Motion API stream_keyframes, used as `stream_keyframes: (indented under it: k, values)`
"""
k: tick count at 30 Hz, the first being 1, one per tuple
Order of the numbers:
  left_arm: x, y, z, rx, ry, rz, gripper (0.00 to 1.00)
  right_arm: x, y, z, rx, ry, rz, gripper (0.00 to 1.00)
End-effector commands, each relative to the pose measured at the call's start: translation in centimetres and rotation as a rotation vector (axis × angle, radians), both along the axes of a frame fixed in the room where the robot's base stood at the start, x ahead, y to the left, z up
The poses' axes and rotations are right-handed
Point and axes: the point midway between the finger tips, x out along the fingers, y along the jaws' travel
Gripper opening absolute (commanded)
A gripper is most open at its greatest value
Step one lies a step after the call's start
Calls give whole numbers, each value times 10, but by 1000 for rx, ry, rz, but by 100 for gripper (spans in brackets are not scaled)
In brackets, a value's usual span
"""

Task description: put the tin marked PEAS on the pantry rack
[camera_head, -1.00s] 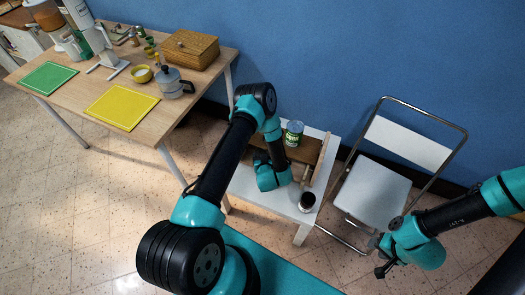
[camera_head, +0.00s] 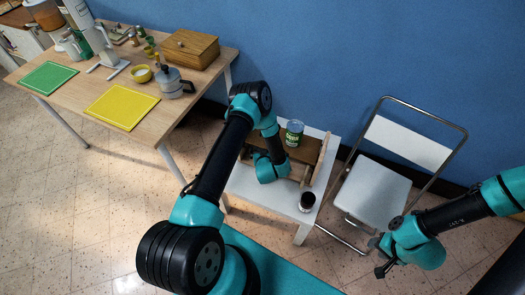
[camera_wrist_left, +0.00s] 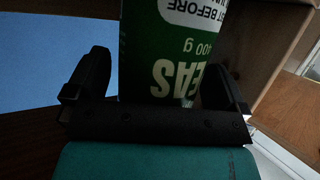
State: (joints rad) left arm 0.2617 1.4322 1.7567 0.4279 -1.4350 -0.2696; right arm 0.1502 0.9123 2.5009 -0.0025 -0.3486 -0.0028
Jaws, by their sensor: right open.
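The green tin marked PEAS (camera_head: 294,134) stands on the wooden pantry rack (camera_head: 324,161) in the head view. In the left wrist view the tin (camera_wrist_left: 165,60) appears upside down, with part of its lettering readable. My left gripper (camera_wrist_left: 155,95) has a finger on each side of the tin, with a narrow gap showing beside the left finger. In the head view my left gripper's fingers are hidden behind its wrist. My right gripper (camera_head: 381,258) is open and empty at the right, well away from the tin.
The rack stands on a white table (camera_head: 262,196), with a dark-topped metal cup (camera_head: 306,202) near its front corner. A white folding chair (camera_head: 373,192) stands to the right. A wooden table (camera_head: 165,118) at left holds boards, a moka pot and a wooden box.

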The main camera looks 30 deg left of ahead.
Motion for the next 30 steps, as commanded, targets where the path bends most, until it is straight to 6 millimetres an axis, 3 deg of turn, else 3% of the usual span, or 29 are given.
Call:
stream_keyframes:
  k: [10,14,30]
  values:
    - [0,-1,4,0,0,0,100,0,0,0,0,0,0,43]
    - [-10,-8,7,0,2,-3,100,0,0,0,0,0,0,43]
    - [-80,-57,43,-1,2,-4,100,0,0,0,0,0,0,43]
